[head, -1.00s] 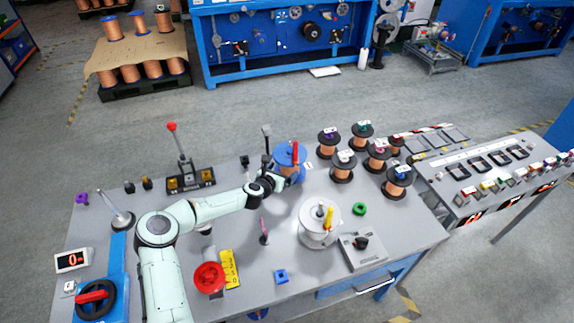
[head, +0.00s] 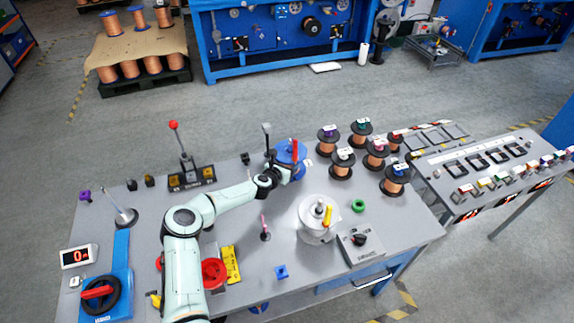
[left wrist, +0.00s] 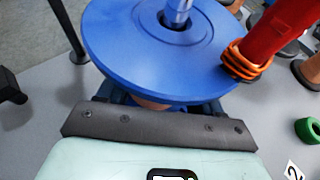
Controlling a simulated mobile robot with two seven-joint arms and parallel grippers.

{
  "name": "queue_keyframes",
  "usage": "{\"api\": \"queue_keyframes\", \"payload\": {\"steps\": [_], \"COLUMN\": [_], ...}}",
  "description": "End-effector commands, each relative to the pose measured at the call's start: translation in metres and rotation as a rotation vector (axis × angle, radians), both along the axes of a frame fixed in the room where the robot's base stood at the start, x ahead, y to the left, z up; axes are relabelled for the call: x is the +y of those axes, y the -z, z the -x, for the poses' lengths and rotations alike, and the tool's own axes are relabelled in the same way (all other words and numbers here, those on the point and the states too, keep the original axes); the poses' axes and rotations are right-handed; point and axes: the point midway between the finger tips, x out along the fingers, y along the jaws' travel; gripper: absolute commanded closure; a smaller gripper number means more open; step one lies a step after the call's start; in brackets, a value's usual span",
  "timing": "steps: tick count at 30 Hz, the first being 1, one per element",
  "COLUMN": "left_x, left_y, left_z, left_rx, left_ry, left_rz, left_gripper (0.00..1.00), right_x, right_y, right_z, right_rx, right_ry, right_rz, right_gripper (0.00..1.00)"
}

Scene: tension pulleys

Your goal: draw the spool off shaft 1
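The spool (head: 285,151) with blue flanges sits at the back middle of the table. In the left wrist view its upper flange (left wrist: 150,45) fills the top, with a metal shaft (left wrist: 178,12) standing through the centre hole. A bit of copper barrel shows under the flange's near edge. My left gripper (head: 288,174) is at the spool's near side, its fingers reaching under the upper flange on both sides of the barrel. The flange hides the fingertips, so I cannot tell whether they grip. My right gripper is not in view.
A red upright handle (head: 295,152) with orange rings stands close beside the flange. Several copper spools (head: 343,163) stand to the right. A white pot-like device (head: 318,222) and a green ring (head: 358,205) are nearer.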

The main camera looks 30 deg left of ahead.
Motion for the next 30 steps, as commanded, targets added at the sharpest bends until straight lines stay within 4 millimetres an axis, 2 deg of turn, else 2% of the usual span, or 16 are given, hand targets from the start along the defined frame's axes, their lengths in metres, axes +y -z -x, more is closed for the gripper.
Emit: {"api": "queue_keyframes", "payload": {"steps": [30], "left_x": [0.000], "left_y": [-0.019], "left_z": [-0.002], "left_rx": [-0.008], "left_ry": [0.000], "left_rz": [-0.004], "left_gripper": [1.00], "right_x": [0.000], "right_y": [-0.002], "right_z": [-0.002], "right_rx": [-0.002], "right_ry": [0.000], "right_rz": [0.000], "right_gripper": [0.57]}}
